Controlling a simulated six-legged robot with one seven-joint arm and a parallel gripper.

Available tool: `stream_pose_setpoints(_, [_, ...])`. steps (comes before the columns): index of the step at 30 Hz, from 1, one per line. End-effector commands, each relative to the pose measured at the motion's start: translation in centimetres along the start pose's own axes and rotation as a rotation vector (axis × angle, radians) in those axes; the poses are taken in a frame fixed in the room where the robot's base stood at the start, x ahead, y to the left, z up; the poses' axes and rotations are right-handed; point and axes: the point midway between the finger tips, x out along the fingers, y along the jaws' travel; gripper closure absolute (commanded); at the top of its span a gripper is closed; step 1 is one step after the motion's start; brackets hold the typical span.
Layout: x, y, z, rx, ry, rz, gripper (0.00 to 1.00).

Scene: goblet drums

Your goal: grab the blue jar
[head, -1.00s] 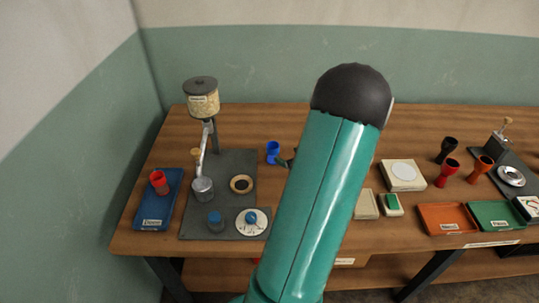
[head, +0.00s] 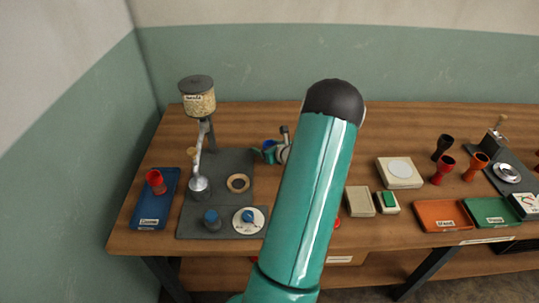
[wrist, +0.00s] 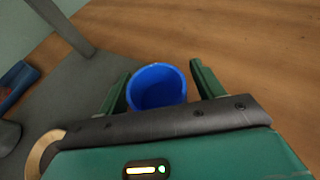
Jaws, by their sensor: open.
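The blue jar (wrist: 158,88) stands on the wooden table in the wrist view, its open mouth towards the camera. My gripper (wrist: 160,80) is open, with one green finger on each side of the jar. A narrow gap shows by the right finger; the left finger is very close to the jar, and I cannot tell whether it touches. In the head view only a small part of the blue jar (head: 269,143) shows beside my gripper (head: 268,153). My arm hides part of the table there.
A grey mat (head: 227,170) with a grain dispenser (head: 198,101) and a wooden ring (head: 238,183) lies left of the jar. A blue tray (head: 146,208) holds a red goblet (head: 156,182). Pale boxes (head: 399,172), trays and several goblets stand to the right. Bare wood surrounds the jar's right side.

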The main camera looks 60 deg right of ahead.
Motion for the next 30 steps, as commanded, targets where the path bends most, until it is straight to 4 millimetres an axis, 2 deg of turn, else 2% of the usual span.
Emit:
stream_pose_setpoints(4, [0.0,0.0,0.0,0.0,0.0,0.0,0.33])
stream_pose_setpoints(5, [-0.1,0.0,0.0,0.0,0.0,0.0,0.37])
stream_pose_setpoints(12, [-0.1,0.0,0.0,0.0,0.0,0.0,0.83])
stream_pose_setpoints(23, [-0.2,0.0,0.4,-0.001,-0.001,0.0,0.83])
stream_pose_setpoints(30, [-1.1,-0.1,2.6,-0.003,-0.002,-0.001,0.83])
